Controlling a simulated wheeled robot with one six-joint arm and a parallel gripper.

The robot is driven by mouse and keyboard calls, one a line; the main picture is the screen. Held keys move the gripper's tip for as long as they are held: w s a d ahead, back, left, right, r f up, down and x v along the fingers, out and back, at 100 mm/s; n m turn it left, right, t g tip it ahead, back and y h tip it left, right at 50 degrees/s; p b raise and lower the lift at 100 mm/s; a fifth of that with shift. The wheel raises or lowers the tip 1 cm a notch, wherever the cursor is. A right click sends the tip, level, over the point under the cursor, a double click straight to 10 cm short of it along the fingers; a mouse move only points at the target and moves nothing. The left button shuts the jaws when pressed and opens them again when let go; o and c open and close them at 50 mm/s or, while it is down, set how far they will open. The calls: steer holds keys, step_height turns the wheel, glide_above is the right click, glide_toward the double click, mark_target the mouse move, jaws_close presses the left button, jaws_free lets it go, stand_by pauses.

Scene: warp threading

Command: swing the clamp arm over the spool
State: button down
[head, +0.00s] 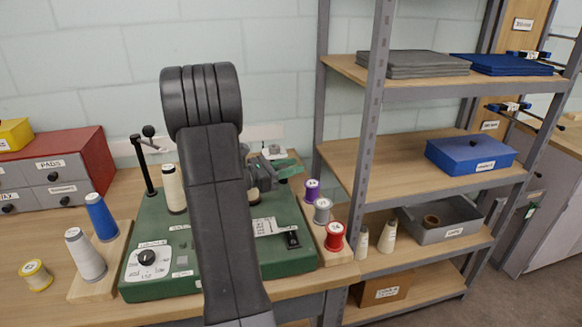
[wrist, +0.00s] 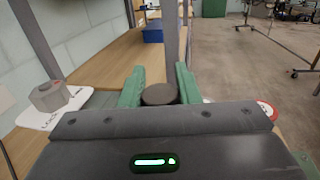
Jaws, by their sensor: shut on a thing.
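My gripper (wrist: 159,85) shows in the wrist view with its two green fingers on either side of a dark round knob (wrist: 160,95), and it is shut on it. I cannot tell from these views how the knob joins the clamp arm; most of the clamp is hidden. In the head view my own arm crosses the middle of the green machine (head: 160,235) and hides much of it. A cream spool (head: 253,196) shows partly behind my arm. A taller cream cone (head: 174,190) stands upright at the machine's left, beside a black post with a ball-ended lever (head: 148,143).
Purple (head: 312,191), grey (head: 322,211) and red (head: 335,237) spools stand just right of the machine. A blue cone (head: 101,217) and a grey cone (head: 85,254) stand to its left. A shelf rack upright (head: 372,130) rises close on the right.

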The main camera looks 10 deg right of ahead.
steer(key=c, duration=1.1)
jaws_free()
steer(key=b+v, duration=0.1)
steer(key=v, duration=1.3)
steer(key=shift+b, duration=0.35)
steer(key=shift+d, duration=0.1)
